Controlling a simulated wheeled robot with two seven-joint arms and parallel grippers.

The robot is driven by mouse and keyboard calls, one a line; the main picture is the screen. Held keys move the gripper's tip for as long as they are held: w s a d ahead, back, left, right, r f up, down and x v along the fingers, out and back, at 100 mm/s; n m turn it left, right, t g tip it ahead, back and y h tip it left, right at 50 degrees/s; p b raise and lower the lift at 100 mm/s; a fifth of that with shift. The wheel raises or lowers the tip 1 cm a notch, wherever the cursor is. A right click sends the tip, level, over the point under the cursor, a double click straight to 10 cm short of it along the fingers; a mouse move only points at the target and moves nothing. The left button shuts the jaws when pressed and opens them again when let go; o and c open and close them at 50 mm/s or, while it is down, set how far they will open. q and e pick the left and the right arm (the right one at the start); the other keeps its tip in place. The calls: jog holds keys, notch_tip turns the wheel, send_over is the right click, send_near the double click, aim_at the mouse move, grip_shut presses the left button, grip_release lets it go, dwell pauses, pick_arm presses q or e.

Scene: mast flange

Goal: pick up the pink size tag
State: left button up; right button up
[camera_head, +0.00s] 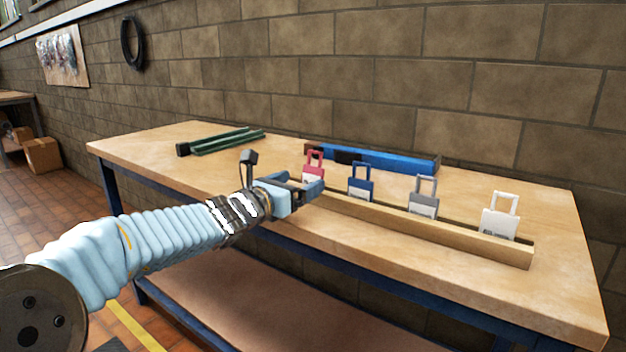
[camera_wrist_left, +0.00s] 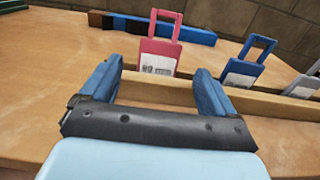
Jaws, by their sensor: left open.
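The pink size tag (camera_head: 313,167) stands upright at the left end of a wooden rack (camera_head: 440,230), with a loop handle on top and a white label low on its face. It also shows in the left wrist view (camera_wrist_left: 160,48), ahead of and between my fingers. My left gripper (camera_head: 312,187) is open and empty, just in front of the tag at the rack's left end. In the left wrist view its two blue fingers (camera_wrist_left: 158,92) lie either side of the tag's line, apart from it. My right gripper is not in view.
A blue tag (camera_head: 361,182), a grey tag (camera_head: 423,198) and a white tag (camera_head: 500,216) stand to the right in the same rack. A blue and black bar (camera_head: 390,161) lies behind. Green bars (camera_head: 225,142) lie at the back left. The table's (camera_head: 150,150) left part is mostly clear.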

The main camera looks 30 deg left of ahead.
aim_at(312, 175)
pick_arm(q)
jog(key=w+p, duration=0.1)
jog(key=w, duration=0.4)
jog(key=shift+w+d, duration=0.15)
jog(key=shift+w, duration=0.25)
jog(key=c, duration=1.1)
